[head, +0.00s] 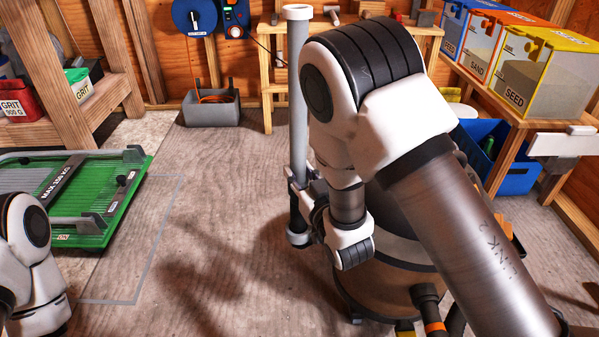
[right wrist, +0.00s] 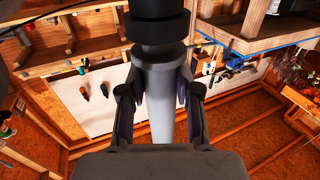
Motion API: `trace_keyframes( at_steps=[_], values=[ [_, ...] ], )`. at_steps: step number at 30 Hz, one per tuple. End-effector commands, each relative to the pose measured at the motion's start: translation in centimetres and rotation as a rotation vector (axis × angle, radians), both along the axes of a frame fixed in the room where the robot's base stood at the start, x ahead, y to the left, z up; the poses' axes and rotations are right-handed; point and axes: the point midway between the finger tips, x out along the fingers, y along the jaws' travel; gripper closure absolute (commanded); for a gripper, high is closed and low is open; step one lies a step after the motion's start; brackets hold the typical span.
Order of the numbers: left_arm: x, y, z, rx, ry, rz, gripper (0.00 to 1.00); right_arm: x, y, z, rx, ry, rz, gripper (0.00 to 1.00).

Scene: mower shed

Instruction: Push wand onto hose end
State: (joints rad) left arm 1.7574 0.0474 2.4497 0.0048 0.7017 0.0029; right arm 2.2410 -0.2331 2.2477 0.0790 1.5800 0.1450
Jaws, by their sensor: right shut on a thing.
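A long grey wand (head: 298,90) stands nearly upright in the head view, left of my right arm. My right gripper (head: 302,190) is shut on its lower part. In the right wrist view the grey tube (right wrist: 166,125) lies between the two fingers, and a black stepped collar (right wrist: 157,30) shows at its upper end. I cannot tell whether the collar belongs to the wand or the hose. A black fitting with an orange band (head: 430,310) shows at the brown drum's front; I cannot tell if it is the hose end. My left gripper is out of view.
The brown drum (head: 400,285) stands close right of the wand, partly behind my right arm. A green platform (head: 100,200) lies at left. A grey bin (head: 211,108) stands by the back wall. A shelf at right holds seed (head: 545,75) and other boxes. Floor left of the wand is clear.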

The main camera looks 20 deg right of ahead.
Motion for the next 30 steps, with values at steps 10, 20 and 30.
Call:
trace_keyframes(
  at_steps=[10, 20, 30],
  values=[
    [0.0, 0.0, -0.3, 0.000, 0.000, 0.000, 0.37, 0.0, 0.0, -0.4, 0.000, 0.000, 0.000, 1.00],
    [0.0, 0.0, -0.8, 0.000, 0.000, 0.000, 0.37, 0.0, 0.0, -1.1, 0.000, 0.000, 0.000, 1.00],
    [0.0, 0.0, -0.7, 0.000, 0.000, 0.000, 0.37, 0.0, 0.0, -1.2, 0.000, 0.000, 0.000, 0.38]
  ],
)
